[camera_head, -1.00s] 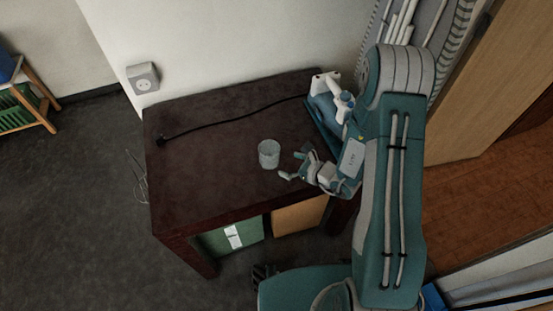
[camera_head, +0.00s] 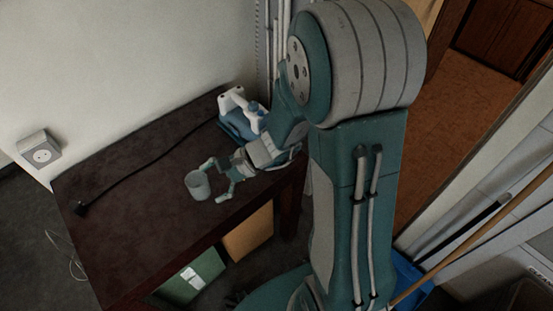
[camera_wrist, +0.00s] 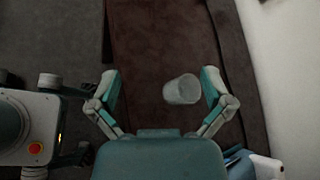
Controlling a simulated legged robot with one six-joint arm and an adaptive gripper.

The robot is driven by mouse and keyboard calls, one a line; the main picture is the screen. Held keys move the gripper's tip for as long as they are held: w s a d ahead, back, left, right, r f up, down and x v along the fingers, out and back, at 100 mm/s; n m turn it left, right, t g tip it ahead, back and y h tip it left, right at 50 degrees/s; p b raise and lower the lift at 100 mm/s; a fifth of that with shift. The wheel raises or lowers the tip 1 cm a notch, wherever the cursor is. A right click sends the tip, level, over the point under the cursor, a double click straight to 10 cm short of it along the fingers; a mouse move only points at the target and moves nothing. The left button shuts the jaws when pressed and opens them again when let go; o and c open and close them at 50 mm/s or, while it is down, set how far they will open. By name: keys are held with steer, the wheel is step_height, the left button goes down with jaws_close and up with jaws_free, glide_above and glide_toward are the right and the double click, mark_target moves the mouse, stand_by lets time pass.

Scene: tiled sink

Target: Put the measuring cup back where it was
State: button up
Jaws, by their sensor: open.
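The measuring cup (camera_head: 197,187), a pale translucent cup, stands on the dark brown table (camera_head: 125,225) near its front edge. In the wrist view the cup (camera_wrist: 182,90) appears between my spread fingers, closer to the right finger. My gripper (camera_head: 214,182) is open and empty, low over the table just right of the cup, with its fingertips pointing at it. In the wrist view my gripper (camera_wrist: 160,80) shows both fingers wide apart. I cannot tell whether a finger touches the cup.
A blue and white appliance (camera_head: 242,115) stands at the table's back right, beside my forearm. A black cable (camera_head: 150,160) runs along the table's wall side. A wall socket (camera_head: 39,149) is at left. Green (camera_head: 190,278) and orange (camera_head: 249,234) boxes sit underneath.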

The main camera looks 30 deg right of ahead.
steer(key=s+d+r+n+t+h, duration=0.1)
steer(key=s+d+r+n+h, duration=0.4)
steer(key=s+r+n+h, duration=0.1)
steer(key=s+d+r+n+t+h, duration=0.2)
steer(key=s+d+r+n+h, duration=0.3)
steer(key=r+n, duration=0.3)
step_height(320, 180, up, 2)
steer(key=shift+s+d+r+t+h, duration=0.3)
steer(key=shift+s+d+h, duration=0.1)
steer(key=shift+s+d, duration=0.15)
steer(key=shift+a, duration=0.1)
